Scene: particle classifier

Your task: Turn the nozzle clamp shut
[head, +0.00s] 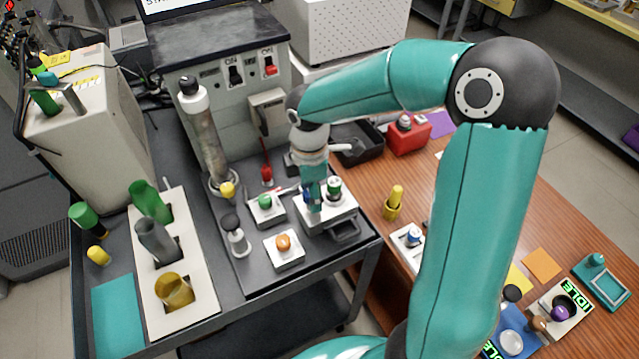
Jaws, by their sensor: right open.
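My right arm arches over from the right, and its right gripper (314,200) points down at the white block (338,222) on the dark cart. The fingers are small and partly hidden by the wrist; the gripper is open. A green-capped piece (334,188) stands on that block just right of the fingers. I cannot tell for certain which part is the nozzle clamp. A clear column (207,140) with a white and black top stands upright left of the gripper, in front of the grey control box (228,85). My left gripper is not in view.
White blocks with a green knob (265,202) and an orange knob (283,243) lie close left of the gripper. A red-topped piece (266,173) stands behind them. A white rack (152,312) holds coloured cups at left. The wooden table (372,270) lies right.

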